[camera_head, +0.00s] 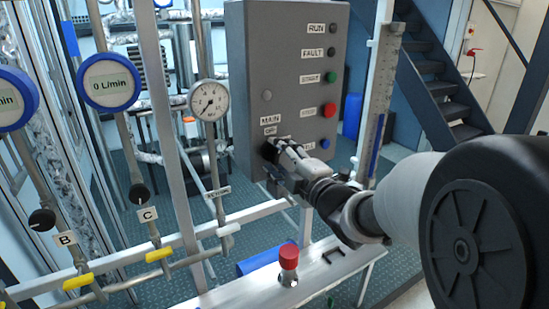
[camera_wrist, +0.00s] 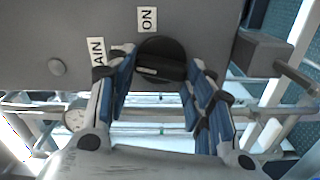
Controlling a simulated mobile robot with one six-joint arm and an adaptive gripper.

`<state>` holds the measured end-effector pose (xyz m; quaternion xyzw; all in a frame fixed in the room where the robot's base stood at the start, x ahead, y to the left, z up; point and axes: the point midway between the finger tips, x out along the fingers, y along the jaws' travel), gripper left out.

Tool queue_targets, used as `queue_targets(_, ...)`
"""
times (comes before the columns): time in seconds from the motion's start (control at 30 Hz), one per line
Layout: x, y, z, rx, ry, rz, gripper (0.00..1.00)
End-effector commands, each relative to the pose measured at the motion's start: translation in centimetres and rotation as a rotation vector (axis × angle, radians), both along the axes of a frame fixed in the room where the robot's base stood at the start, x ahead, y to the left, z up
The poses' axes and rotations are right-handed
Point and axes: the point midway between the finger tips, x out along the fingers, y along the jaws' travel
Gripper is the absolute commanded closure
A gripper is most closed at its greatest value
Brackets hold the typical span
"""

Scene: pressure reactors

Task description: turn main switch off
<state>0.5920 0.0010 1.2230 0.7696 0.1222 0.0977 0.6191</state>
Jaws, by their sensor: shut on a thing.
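The grey control box (camera_head: 255,60) bears a black rotary main switch (camera_head: 268,150) low on its front face. The switch sits below the MAIN and OFF labels (camera_head: 270,125) and is largely hidden by my gripper (camera_head: 280,153). In the wrist view the round black switch (camera_wrist: 160,58) has a raised bar that lies roughly level in the picture.
RUN, FAULT and START lights or buttons and a red button (camera_head: 329,110) run down the box's right side. A pressure gauge (camera_head: 209,100) and pipes stand left of the box. A red-capped fitting (camera_head: 289,257) stands on the frame below. Stairs (camera_head: 440,80) are behind right.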

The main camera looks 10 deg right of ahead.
Motion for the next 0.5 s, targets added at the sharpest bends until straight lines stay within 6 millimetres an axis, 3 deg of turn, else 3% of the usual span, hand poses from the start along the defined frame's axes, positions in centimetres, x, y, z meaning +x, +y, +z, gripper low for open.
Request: queue_targets(0.5, 0.04, 0.04, 0.13, -0.207, -0.074, 0.0, 0.76)
